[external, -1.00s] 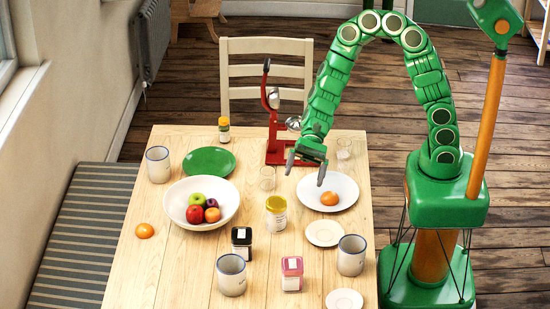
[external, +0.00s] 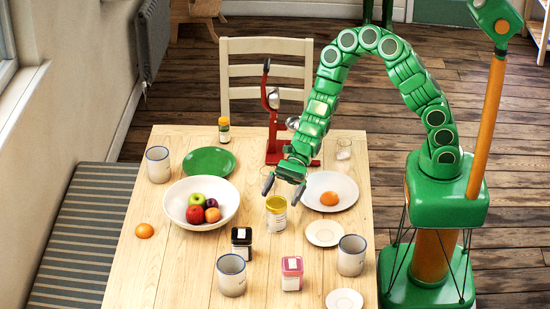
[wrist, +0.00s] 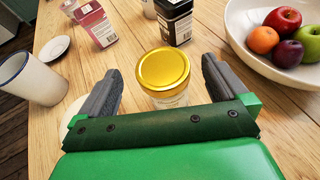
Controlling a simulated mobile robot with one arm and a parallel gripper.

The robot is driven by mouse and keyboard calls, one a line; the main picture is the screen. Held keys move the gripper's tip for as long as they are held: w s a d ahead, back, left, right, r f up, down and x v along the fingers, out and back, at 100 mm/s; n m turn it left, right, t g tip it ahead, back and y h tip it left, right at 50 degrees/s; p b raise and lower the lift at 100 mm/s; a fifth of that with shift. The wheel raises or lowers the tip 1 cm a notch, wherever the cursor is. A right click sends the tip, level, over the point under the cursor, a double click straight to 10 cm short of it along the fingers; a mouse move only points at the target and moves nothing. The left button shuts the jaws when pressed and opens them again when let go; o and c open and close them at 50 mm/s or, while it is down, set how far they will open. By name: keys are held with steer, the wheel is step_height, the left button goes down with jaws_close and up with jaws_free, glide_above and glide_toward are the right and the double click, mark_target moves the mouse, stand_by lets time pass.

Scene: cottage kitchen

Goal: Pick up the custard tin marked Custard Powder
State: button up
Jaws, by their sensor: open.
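A glass-looking jar with a gold lid (external: 276,216) stands upright mid-table, and its lid (wrist: 163,70) sits between my fingers in the wrist view. My gripper (external: 283,190) is open just above and behind the jar; it also shows in the wrist view (wrist: 160,68). A black-lidded tin (external: 241,242) and a pink tin (external: 292,273) stand nearer the front, both with pale labels. They also show in the wrist view, black (wrist: 174,20) and pink (wrist: 95,24). I cannot read "Custard Powder" on any container, so I cannot tell which is the custard tin.
A white fruit bowl (external: 174,214) stands left of the jar. A white plate (external: 345,188) with an orange and a small saucer (external: 324,233) lie to the right. Mugs (external: 231,275) and (external: 351,255) stand at the front. A red press (external: 273,145) stands behind.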

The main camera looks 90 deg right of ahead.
mark_target(274, 209)
steer(key=shift+f+x, duration=0.2)
steer(key=shift+x, duration=0.9)
steer(key=shift+f+x, duration=0.2)
steer(key=shift+x, duration=0.9)
steer(key=shift+w+a+f, duration=0.25)
steer(key=shift+w+a, duration=0.05)
steer(key=shift+a, duration=0.1)
steer(key=c, duration=1.2)
